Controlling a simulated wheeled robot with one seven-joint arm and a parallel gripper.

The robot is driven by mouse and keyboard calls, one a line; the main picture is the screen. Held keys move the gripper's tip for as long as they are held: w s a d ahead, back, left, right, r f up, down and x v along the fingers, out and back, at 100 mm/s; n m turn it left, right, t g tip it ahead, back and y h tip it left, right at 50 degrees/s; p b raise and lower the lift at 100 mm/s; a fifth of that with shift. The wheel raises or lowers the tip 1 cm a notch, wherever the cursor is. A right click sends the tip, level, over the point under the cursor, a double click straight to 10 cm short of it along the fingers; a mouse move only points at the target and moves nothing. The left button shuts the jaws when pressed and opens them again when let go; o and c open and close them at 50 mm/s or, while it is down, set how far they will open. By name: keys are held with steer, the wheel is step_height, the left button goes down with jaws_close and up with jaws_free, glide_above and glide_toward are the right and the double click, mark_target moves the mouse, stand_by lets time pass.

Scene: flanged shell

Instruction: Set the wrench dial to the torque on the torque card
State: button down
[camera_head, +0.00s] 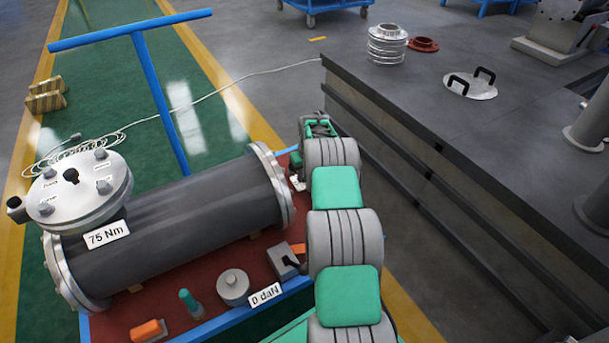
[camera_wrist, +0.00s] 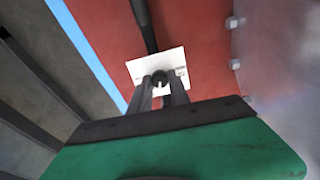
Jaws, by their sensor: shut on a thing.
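The torque card (camera_head: 108,235) reads "75 Nm" and lies against the big grey flanged shell (camera_head: 190,215). In the wrist view, the wrench shows as a dark rod (camera_wrist: 144,22) over the red cart top. A white dial plate (camera_wrist: 141,67) lies at its near end, its markings too small to read. My gripper (camera_wrist: 163,86) is shut on the small dark round dial knob (camera_wrist: 159,77) in front of that plate. In the head view, my arm hides most of the gripper and the wrench; a small white piece (camera_head: 297,183) shows beside the shell's right flange.
A dark workbench (camera_head: 450,110) stands close on the right. A blue handle (camera_head: 155,90) rises behind the shell.

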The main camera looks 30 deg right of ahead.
steer(key=shift+m, duration=1.1)
steer(key=c, duration=1.2)
jaws_free()
step_height(320, 180, up, 8)
steer(key=s+p, duration=0.1)
steer(key=p, duration=0.2)
steer(key=shift+s+f, duration=0.15)
steer(key=shift+s, duration=0.05)
steer(key=shift+a, duration=0.1)
